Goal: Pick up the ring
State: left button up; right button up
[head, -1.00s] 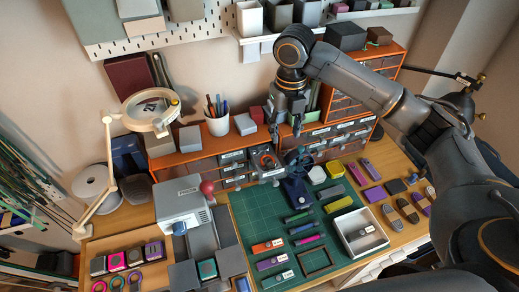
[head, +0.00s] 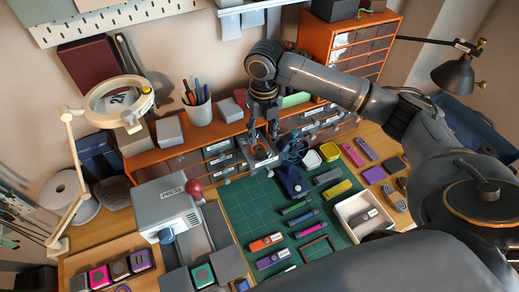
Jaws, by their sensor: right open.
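My right gripper (head: 264,130) reaches down from above at the back of the green cutting mat (head: 256,205). Its fingers are apart over a small stand. A dark round piece with a reddish-orange part (head: 262,152), possibly the ring, sits at that stand between or just below the fingertips. I cannot tell whether the fingers touch it. Beside it on the right stands a dark blue device with a round head (head: 292,178). My left gripper is not in view.
A grey press (head: 167,205) with a red knob stands left of the mat. Coloured sticks and a white tray (head: 364,217) occupy the mat's right side. Orange drawers (head: 190,160) line the back. The mat's left middle is clear.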

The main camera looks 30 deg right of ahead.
aim_at(262, 153)
notch_tip(262, 153, down, 3)
jog(key=shift+r, duration=0.15)
notch_tip(262, 153, down, 4)
jog(key=p, duration=0.2)
jog(key=shift+w+a+p, duration=0.1)
jog(key=shift+w+p, duration=0.05)
jog(key=shift+p, duration=0.15)
jog(key=shift+f, duration=0.6)
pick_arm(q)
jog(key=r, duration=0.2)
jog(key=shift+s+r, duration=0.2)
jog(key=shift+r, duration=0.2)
pick_arm(e)
jog(key=c, duration=0.7)
